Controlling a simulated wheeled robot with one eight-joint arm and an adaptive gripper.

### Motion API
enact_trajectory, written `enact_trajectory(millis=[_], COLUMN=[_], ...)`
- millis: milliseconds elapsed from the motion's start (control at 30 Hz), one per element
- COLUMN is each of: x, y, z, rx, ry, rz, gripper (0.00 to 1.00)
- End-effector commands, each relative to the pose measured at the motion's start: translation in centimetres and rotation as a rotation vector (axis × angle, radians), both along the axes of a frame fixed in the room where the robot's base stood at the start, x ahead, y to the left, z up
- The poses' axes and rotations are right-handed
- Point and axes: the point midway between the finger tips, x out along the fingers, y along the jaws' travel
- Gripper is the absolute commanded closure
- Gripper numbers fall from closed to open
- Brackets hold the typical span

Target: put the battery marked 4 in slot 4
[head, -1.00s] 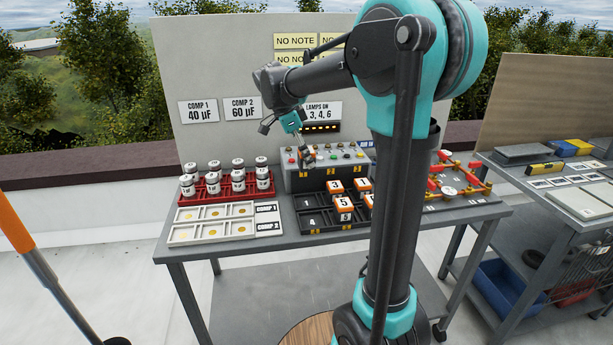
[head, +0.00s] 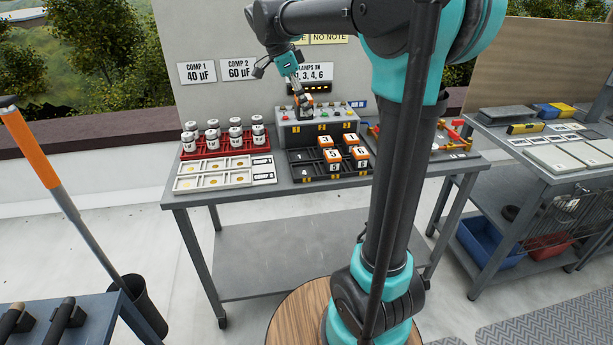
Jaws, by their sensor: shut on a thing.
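My gripper (head: 303,101) is shut on an orange and white battery (head: 306,104), over the grey control box at the back of the table. The battery's number is too small to read, and I cannot tell whether it touches the box. The black slot tray (head: 297,167) lies in front of the box. Slot 4 (head: 305,173), at its front left, is empty, and so is the slot behind it. Batteries marked 3 (head: 325,141), 1 (head: 351,139), 5 (head: 333,156) and 6 (head: 360,154) stand in the tray, partly close to my arm in the picture.
The control box (head: 291,134) has coloured buttons on top. A red rack (head: 213,150) of white cylinders and white trays (head: 180,183) lie left of the slot tray. A board with red and yellow parts (head: 440,145) lies right, behind my arm. A back panel (head: 200,100) rises behind.

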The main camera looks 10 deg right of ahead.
Motion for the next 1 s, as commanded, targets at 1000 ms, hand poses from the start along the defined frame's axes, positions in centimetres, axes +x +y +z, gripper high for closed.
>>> enact_trajectory(millis=[1000], x=[0.1], y=[0.0], z=[-17.9], rx=[0.000], ry=[-0.001], rz=[0.000], gripper=[0.94])
